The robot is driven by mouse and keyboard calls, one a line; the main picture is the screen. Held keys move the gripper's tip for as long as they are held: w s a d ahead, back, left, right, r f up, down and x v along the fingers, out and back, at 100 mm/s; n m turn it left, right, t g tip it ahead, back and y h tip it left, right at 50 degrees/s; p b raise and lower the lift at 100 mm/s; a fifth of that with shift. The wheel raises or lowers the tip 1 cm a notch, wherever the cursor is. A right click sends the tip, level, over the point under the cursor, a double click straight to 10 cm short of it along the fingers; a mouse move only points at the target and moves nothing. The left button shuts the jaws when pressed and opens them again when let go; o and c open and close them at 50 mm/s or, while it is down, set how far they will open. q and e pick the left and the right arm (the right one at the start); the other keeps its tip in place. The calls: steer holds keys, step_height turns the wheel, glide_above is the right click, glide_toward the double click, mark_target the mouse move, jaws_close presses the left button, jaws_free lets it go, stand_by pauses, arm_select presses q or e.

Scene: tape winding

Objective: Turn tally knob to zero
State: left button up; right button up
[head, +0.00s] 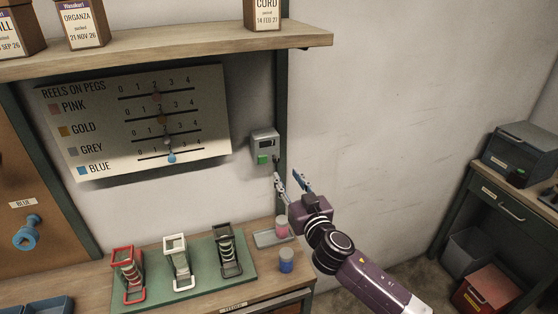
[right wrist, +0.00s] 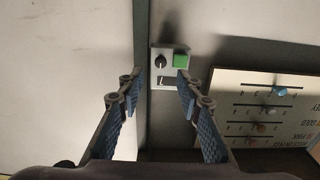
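A small grey wall box (head: 264,145) is mounted beside the tally board. It carries a green button (head: 263,159) and a small dark display. In the right wrist view the box shows a round black knob (right wrist: 160,61) beside the green button (right wrist: 181,61). The display's reading is too small to tell. The tally board (head: 205,140) has rows numbered 0 to 4; its pink, gold, grey and blue markers (head: 172,159) all sit near 2. My right gripper (head: 289,181) is open and empty, just below and right of the box, its fingers pointing toward it. My left gripper is not in view.
A wooden shelf (head: 180,50) with boxes overhangs the board. The wall right of the box is clear.

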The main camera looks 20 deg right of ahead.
mark_target(277, 160)
steer(key=w, duration=0.3)
steer(key=w+p, duration=0.1)
steer(key=w, duration=0.2)
steer(key=shift+a+r, duration=0.15)
steer(key=shift+w+p, duration=0.35)
steer(key=shift+w, duration=0.4)
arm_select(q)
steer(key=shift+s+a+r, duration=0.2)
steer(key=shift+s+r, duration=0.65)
arm_select(e)
steer(key=shift+w, duration=0.1)
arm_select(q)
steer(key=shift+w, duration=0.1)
arm_select(e)
steer(key=shift+c, duration=0.3)
jaws_close()
